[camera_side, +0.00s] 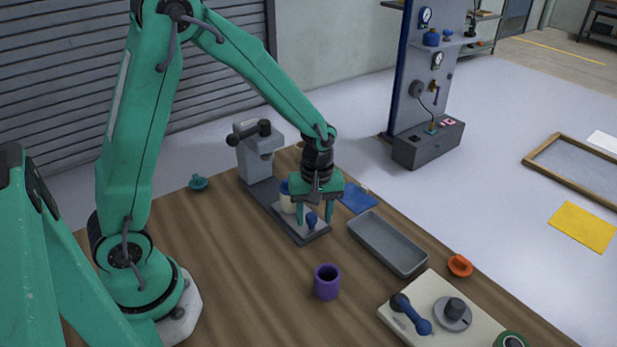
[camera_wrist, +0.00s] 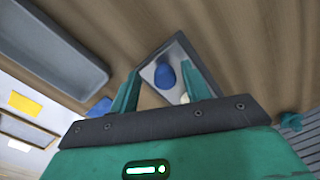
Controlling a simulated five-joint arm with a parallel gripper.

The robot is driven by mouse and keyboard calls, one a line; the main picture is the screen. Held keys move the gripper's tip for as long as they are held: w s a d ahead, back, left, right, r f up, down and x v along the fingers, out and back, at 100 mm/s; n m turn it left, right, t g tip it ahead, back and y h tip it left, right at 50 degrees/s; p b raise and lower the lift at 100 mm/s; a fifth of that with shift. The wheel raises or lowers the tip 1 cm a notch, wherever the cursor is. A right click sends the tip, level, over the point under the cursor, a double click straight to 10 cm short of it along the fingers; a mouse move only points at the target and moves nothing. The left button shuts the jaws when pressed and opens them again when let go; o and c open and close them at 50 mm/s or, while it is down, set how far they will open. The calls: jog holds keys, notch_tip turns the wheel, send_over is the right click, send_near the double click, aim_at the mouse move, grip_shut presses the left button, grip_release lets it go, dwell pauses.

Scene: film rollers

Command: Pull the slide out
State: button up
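The slide (camera_side: 320,226) is a light grey plate at the near end of a dark grey base, with a blue knob (camera_side: 311,219) standing on it. In the wrist view the slide (camera_wrist: 149,73) sits in a dark frame, and its knob (camera_wrist: 164,77) shows between my fingers. My gripper (camera_side: 315,215) points down over the slide. Its two green fingers are apart and empty, also in the wrist view (camera_wrist: 161,68). Whether the fingertips reach down beside the knob or stay above it, I cannot tell.
A grey upright head (camera_side: 258,150) rises at the base's far end, and a pale cylinder (camera_side: 287,202) stands behind my gripper. A grey tray (camera_side: 388,243) lies to the right. A purple cup (camera_side: 327,282) stands in front. A control panel (camera_side: 415,318) is at front right.

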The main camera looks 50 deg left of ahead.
jog(key=shift+a, duration=0.1)
jog(key=shift+w+r, duration=0.1)
jog(key=shift+r, duration=3.75)
jog(key=shift+r, duration=0.1)
jog(key=s+a+r+m+t, duration=0.1)
jog(key=s+r+m+t, duration=0.5)
jog(key=s+r+m, duration=0.6)
jog(key=s, duration=0.3)
jog(key=shift+r+m, duration=0.3)
